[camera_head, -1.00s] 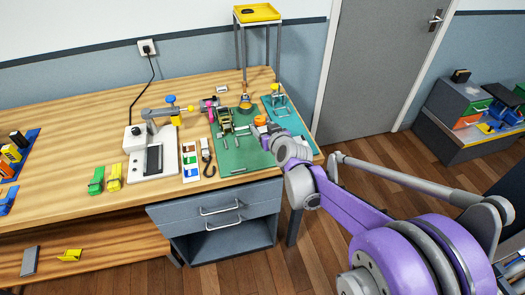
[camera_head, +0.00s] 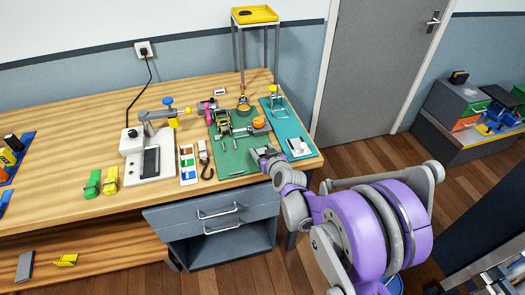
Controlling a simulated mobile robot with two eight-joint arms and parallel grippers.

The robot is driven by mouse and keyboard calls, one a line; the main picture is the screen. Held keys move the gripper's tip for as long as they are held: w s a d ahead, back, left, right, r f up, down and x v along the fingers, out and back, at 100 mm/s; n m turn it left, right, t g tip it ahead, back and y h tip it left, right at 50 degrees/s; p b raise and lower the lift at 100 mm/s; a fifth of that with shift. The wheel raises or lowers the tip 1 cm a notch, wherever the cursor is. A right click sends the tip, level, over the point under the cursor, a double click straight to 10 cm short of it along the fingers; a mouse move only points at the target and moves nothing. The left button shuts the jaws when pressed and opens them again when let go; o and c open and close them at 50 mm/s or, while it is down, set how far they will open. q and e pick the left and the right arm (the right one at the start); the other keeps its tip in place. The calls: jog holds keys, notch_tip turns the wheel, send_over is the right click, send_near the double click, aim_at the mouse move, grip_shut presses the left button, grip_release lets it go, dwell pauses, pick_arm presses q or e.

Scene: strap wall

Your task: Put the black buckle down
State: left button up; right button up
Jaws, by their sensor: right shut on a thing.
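My right gripper (camera_head: 259,153) is low over the front right part of the green mat (camera_head: 231,165) on the wooden bench. It is shut on a small dark thing that fits the black buckle. The fingers and wrist hide most of it, and I cannot tell whether it touches the mat. My left gripper is not in view.
A strap device (camera_head: 223,122) and an orange round thing (camera_head: 258,122) lie further back on the green mat. A teal mat (camera_head: 290,128) carries a white block (camera_head: 298,146). A hook scale (camera_head: 204,157) lies left. A yellow tray (camera_head: 262,14) stands behind on legs.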

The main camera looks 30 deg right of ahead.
jog(key=shift+f, duration=0.15)
jog(key=o, duration=1.5)
